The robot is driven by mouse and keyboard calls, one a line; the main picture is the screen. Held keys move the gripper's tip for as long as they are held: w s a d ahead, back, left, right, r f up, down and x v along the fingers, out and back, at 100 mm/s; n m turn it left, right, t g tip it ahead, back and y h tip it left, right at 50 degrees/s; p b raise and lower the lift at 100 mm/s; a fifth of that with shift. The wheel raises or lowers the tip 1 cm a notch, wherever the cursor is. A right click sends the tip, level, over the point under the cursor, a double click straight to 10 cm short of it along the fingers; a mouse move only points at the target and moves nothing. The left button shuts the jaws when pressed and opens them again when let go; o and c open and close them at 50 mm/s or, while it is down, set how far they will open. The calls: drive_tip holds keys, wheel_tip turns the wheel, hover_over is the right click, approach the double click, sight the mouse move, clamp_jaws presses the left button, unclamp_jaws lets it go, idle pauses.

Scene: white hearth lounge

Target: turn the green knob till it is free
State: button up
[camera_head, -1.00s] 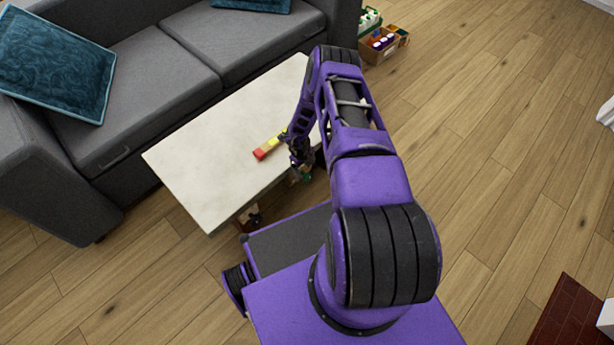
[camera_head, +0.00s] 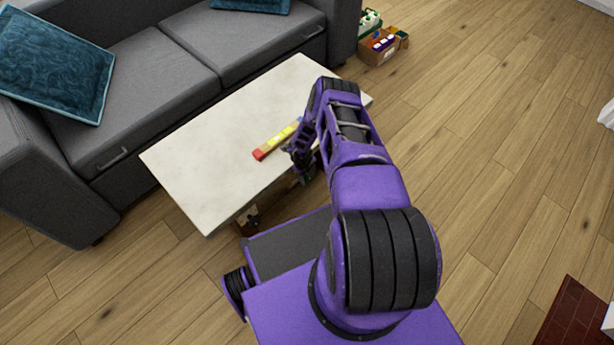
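A bar coloured red, yellow and blue (camera_head: 271,146) lies on the white low table (camera_head: 205,182). My gripper (camera_head: 307,179) points down at the table's near long edge, just right of the bar. It is small, dark and partly covered by my own purple arm. I cannot see whether its fingers are apart or closed, or whether they touch anything. I cannot make out a green knob now; the spot around my fingertips is too dark and small to tell.
A grey sofa (camera_head: 150,75) with teal cushions (camera_head: 52,68) stands behind the table. Small boxes with coloured things (camera_head: 383,45) stand on the floor at the sofa's right end. Something brown (camera_head: 248,218) shows under the table's near corner.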

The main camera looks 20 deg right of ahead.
clamp_jaws()
drive_tip(key=shift+s+a+h+p, duration=0.15)
drive_tip(key=shift+h+p, duration=0.35)
drive_tip(key=shift+p, duration=0.15)
drive_tip(key=shift+f+t+h+p, duration=0.15)
drive_tip(key=shift+t+h+p, duration=0.25)
drive_tip(key=shift+h, duration=0.5)
drive_tip(key=o, duration=0.7)
unclamp_jaws()
drive_tip(key=p+v, duration=0.5)
drive_tip(key=v, duration=1.2)
drive_tip(key=shift+s+a+r, duration=0.15)
drive_tip(key=shift+s+r, duration=0.05)
drive_tip(key=shift+r, duration=0.05)
